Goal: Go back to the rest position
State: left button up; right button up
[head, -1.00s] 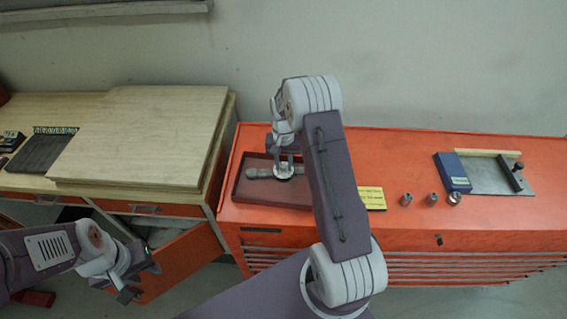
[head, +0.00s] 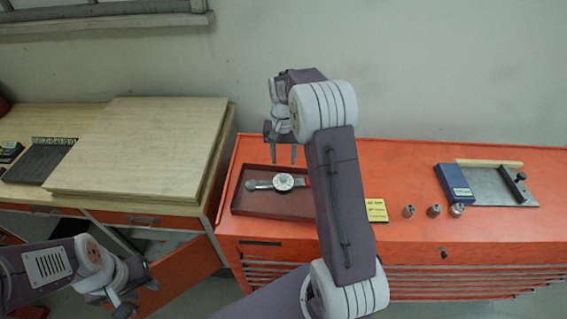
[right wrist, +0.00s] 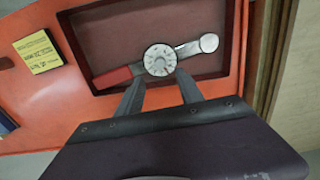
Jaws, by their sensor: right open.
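My right gripper (head: 284,155) is open and empty, raised above the brown tray (head: 245,201) on the orange cabinet. In the right wrist view its two fingers (right wrist: 160,92) stand apart, with nothing between them. A torque wrench with a round dial (head: 283,182) lies in the tray; its dial and red handle also show in the right wrist view (right wrist: 160,60). My left gripper (head: 138,292) hangs at the lower left, in front of the open drawer, away from the tray. Its fingers are too small and angled to tell whether they are apart.
On the orange cabinet (head: 410,255) are a yellow note (head: 376,210), several metal sockets (head: 434,211) and a blue box (head: 453,183) beside a metal plate (head: 495,186). Wooden boards (head: 140,150) lie on the left bench. A drawer (head: 180,275) stands open below it.

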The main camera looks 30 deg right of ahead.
dwell(0.3)
jog(key=shift+w+a+f+b, duration=0.1)
jog(key=shift+a+f+b, duration=0.15)
jog(key=shift+b, duration=0.05)
jog(key=s+a+n+b, duration=0.2)
jog(key=s+a+b, duration=0.25)
jog(key=a, duration=0.25)
jog(key=s+a+f+n, duration=0.2)
jog(key=s+f, duration=0.2)
jog(key=s, duration=0.3)
jog(key=s+a+f+n+t+b, duration=0.1)
jog(key=s+a+f+n, duration=0.1)
jog(key=s+f, duration=0.2)
jog(key=s, duration=0.3)
jog(key=shift+s, duration=0.15)
jog(key=shift+s, duration=0.15)
